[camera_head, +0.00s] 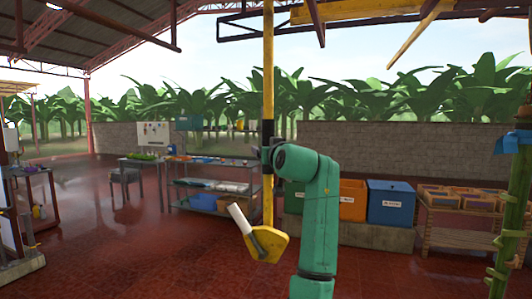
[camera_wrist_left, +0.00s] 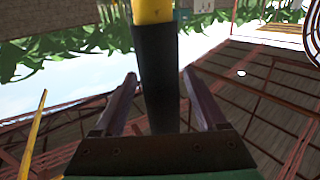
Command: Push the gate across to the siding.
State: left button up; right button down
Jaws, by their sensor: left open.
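A tall yellow pole (camera_head: 268,60) hangs upright at mid-view, with a black sleeve (camera_head: 267,130) around its middle. My left gripper (camera_head: 262,153), on the green arm, is at the sleeve's lower part. In the left wrist view the black sleeve (camera_wrist_left: 157,70) stands between the two open fingers of the gripper (camera_wrist_left: 159,82), with a gap on both sides. Above, a yellow overhead rail (camera_head: 370,10) runs to the right and a slanted yellow beam (camera_head: 420,32) hangs near it. I cannot tell which piece is the gate or the siding. My right gripper is not in view.
A yellow piece with a white cylinder (camera_head: 262,245) is low near the pole. Metal tables (camera_head: 210,205) stand behind left; orange (camera_head: 352,205) and blue (camera_head: 391,205) bins stand behind right. A green stem (camera_head: 510,220) is at far right. Red floor (camera_head: 120,240) is open at left.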

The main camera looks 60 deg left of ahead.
pick_arm(q)
jog(key=b+v, duration=0.4)
jog(key=v, duration=0.9)
jog(key=shift+f, duration=0.15)
jog(key=shift+w, duration=0.15)
